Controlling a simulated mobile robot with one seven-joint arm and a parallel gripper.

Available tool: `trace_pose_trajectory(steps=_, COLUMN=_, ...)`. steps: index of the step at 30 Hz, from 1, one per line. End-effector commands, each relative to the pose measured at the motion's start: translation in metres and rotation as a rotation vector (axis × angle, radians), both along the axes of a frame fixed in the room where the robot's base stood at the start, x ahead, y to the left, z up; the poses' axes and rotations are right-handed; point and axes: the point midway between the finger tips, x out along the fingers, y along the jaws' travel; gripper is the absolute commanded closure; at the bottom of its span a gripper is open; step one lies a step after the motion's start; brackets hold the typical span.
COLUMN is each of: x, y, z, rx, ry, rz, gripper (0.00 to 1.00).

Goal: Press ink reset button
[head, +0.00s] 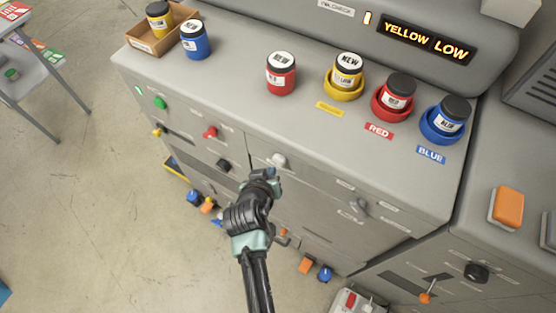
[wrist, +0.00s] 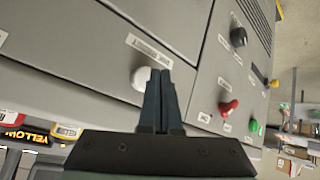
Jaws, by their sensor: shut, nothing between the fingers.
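A round white button (head: 277,160) sits on the front face of the grey machine, just below its top edge. In the wrist view the white button (wrist: 141,78) is just left of my fingertips, with a small white label (wrist: 149,51) beside it, rotated and too small to read surely. My gripper (head: 268,173) is shut and empty, in front of the machine's face and close to the button. In the wrist view my gripper (wrist: 161,76) partly overlaps the button's right edge. I cannot tell whether they touch.
A red knob (head: 210,132), a green button (head: 160,103) and a black knob (head: 223,165) are left on the same face. Ink jars stand on top, including a loose red jar (head: 281,74). A lit display (head: 427,40) reads YELLOW LOW. Open floor lies left.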

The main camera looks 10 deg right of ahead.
Motion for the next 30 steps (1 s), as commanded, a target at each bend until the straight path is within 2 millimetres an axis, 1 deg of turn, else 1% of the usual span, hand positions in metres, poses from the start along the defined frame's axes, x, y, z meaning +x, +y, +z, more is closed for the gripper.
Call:
trace_pose_trajectory(steps=14, x=0.0001, y=-0.0001, z=0.0000, rx=0.000, ry=0.000, rz=0.000, gripper=1.00)
trace_pose_trajectory(steps=23, x=0.0065, y=-0.0050, z=-0.0005, rx=0.000, ry=0.000, rz=0.000, gripper=1.00)
trace_pose_trajectory(steps=30, x=0.0069, y=-0.0051, z=-0.0002, rx=0.000, ry=0.000, rz=0.000, gripper=1.00)
